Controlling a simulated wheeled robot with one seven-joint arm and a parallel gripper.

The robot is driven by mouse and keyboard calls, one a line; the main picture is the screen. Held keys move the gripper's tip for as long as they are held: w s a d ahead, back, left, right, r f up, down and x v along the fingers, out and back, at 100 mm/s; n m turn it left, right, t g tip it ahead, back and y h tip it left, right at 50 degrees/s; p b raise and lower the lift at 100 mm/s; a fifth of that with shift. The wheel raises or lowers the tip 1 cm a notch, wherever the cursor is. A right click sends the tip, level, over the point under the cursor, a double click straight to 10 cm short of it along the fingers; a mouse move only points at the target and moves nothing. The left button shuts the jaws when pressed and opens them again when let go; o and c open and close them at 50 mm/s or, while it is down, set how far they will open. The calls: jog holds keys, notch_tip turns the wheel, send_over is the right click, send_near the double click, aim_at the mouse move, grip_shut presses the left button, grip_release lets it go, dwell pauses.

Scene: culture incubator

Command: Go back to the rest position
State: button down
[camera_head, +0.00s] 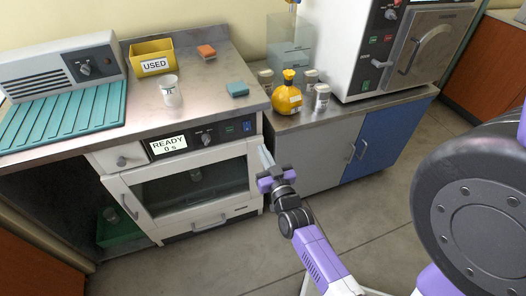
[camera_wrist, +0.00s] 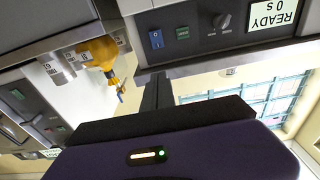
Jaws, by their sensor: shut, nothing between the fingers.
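The culture incubator (camera_head: 228,147) is built in under the steel bench. Its display (camera_head: 168,144) reads "READY 0 s". Its windowed front door (camera_head: 208,222) looks shut, and a small container (camera_head: 195,174) shows dimly behind the glass. My gripper (camera_head: 266,156) is in front of the incubator's right edge, near the gap between the two benches. In the wrist view my gripper (camera_wrist: 157,92) has its dark fingers together with nothing between them, close below the control panel (camera_wrist: 195,35). I cannot tell whether it touches the incubator.
A white cup (camera_head: 171,94), a yellow "USED" bin (camera_head: 152,59) and orange and teal blocks stand on the bench. A yellow flask (camera_head: 288,98) and several jars stand on the right counter, beside a white oven-like machine (camera_head: 350,50). Open floor (camera_head: 350,215) lies in front of the cabinets.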

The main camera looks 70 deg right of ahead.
dwell(0.4)
jog(key=s+a+r+n+t+y, duration=0.1)
jog(key=s+a+r+y, duration=0.15)
jog(key=a, duration=0.45)
jog(key=s+a+r+n+t+y+p, duration=0.1)
jog(key=a+r+n+t+y, duration=0.15)
jog(key=a, duration=0.45)
jog(key=s+a+r+n+y, duration=0.1)
jog(key=s+a+r, duration=0.15)
jog(key=a, duration=0.55)
jog(key=s+a+r+n+y, duration=0.2)
jog(key=s+a+y, duration=0.2)
jog(key=s+a, duration=0.1)
jog(key=s+a+r+n+y+p, duration=0.1)
jog(key=s+a+r+n+y, duration=0.2)
jog(key=a, duration=0.5)
jog(key=shift+s+a+r+g+y, duration=0.2)
jog(key=shift+s+g+y, duration=0.25)
jog(key=shift+s+y, duration=0.45)
jog(key=shift+n, duration=0.25)
